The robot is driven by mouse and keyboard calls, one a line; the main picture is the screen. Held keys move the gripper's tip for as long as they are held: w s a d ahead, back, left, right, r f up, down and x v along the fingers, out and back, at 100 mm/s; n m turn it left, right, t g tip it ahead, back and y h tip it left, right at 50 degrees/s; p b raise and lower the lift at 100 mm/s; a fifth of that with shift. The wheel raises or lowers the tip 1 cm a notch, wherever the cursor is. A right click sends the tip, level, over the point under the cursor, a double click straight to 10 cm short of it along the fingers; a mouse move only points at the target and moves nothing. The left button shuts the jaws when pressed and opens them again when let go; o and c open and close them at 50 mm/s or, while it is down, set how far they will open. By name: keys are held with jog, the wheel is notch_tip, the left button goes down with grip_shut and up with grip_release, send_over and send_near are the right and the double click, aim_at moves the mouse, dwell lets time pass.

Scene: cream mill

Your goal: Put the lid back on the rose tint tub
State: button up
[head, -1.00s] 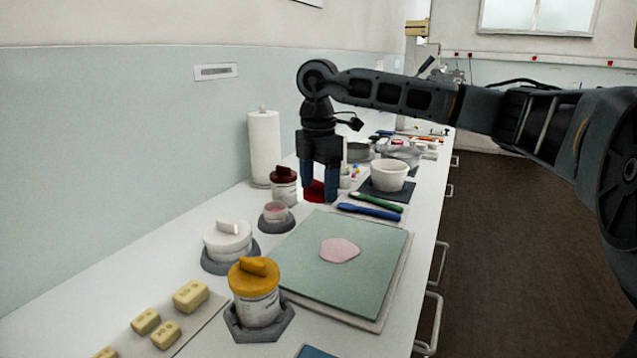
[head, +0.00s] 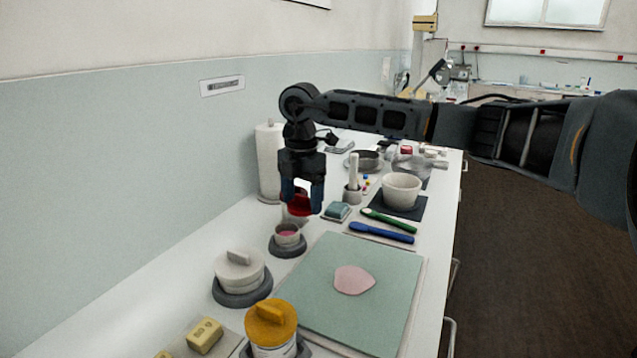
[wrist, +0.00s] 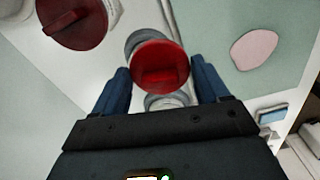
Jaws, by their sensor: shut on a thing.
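My gripper (head: 302,207) is shut on a red round lid (head: 299,203) with a raised bar handle. The lid also shows between the fingers in the wrist view (wrist: 160,68); it is held above the bench. The open rose tint tub (head: 287,234), small and white with pink inside, stands on a dark grey base just below and nearer than the lid in the head view. In the wrist view the lid covers most of the tub, and the grey base (wrist: 140,37) shows past its edge.
Nearby are a white-lidded pot (head: 240,268), a yellow-lidded jar (head: 270,322), a green mat (head: 325,305), spatulas (head: 382,232) and a paper roll (head: 268,165).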

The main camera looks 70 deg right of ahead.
jog(key=shift+w+a+r+n+p, duration=0.15)
jog(key=shift+w+a+n+p, duration=0.2)
jog(key=shift+w+p, duration=0.2)
jog(key=shift+w+a+r+n+p, duration=0.1)
jog(key=shift+w+a+n+p, duration=0.3)
jog(key=shift+w, duration=0.2)
jog(key=shift+n, duration=0.35)
jog(key=shift+w+a+f+b, duration=0.1)
jog(key=shift+w+f+b, duration=0.2)
jog(key=shift+f, duration=0.6)
jog(key=shift+w+f+b, duration=0.1)
jog(key=shift+f+b, duration=0.25)
jog(key=shift+f, duration=0.5)
jog(key=shift+w+a+f+b, duration=0.15)
jog(key=shift+f+b, duration=0.2)
jog(key=shift+f, duration=0.55)
jog(key=shift+d+f+b, duration=0.1)
jog(key=shift+f+b, duration=0.2)
jog(key=shift+f, duration=0.3)
jog(key=o, duration=1)
jog(key=shift+r, duration=0.1)
notch_tip(320, 180, up, 4)
jog(key=p, duration=0.2)
jog(key=shift+r+p, duration=0.15)
jog(key=shift+p, duration=0.25)
